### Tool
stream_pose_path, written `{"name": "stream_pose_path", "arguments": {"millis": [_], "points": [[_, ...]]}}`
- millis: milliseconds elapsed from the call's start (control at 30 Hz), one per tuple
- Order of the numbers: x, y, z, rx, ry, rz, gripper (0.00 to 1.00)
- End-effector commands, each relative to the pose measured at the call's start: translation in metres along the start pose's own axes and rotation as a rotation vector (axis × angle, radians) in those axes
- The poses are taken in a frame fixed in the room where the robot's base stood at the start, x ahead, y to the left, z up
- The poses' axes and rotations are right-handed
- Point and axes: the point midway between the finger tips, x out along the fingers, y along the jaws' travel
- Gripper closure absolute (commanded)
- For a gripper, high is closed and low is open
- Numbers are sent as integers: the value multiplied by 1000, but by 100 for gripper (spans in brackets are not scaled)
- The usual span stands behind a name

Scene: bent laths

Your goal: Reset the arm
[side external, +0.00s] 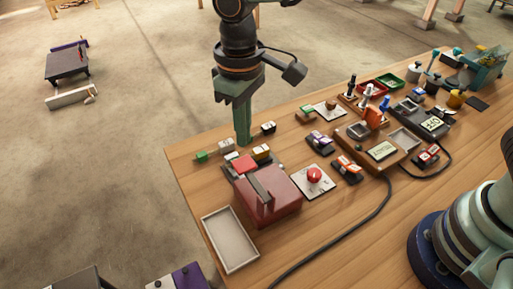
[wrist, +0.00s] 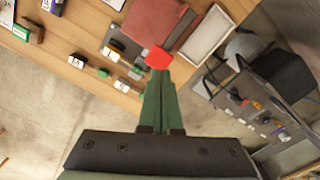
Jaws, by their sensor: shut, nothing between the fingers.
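My gripper (side external: 243,141) points down over the far left corner of the wooden table, with its green fingers together and nothing visible between them. In the wrist view the fingers (wrist: 158,78) are also closed, and their tips appear just below a red block (wrist: 157,57). In the side view this red block (side external: 244,165) sits beside a dark red box (side external: 268,197). Whether the fingertips touch anything on the table cannot be told.
Small blocks, including a green one (side external: 201,156) and a black one (side external: 268,128), lie around the gripper. A pale empty tray (side external: 231,240) sits at the near left edge. A red button (side external: 314,175), cables and several devices fill the table's middle and right.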

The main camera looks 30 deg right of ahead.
Motion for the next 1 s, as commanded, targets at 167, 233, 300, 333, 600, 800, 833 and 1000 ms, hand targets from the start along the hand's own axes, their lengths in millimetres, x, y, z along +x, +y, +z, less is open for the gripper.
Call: {"name": "stream_pose_path", "arguments": {"millis": [167, 233, 300, 333, 600, 800, 833, 1000], "points": [[-3, 4, 1, 7, 6, -1, 100], [-9, 14, 4, 24, 22, -3, 100], [-20, 30, 9, 53, 48, -5, 100], [-25, 38, 12, 68, 62, -6, 100], [-70, 119, 65, 229, 214, 6, 100], [-85, 164, 115, 346, 325, 40, 100], [-86, 170, 123, 363, 342, 47, 100], [-87, 194, 162, 449, 422, 89, 100]]}}
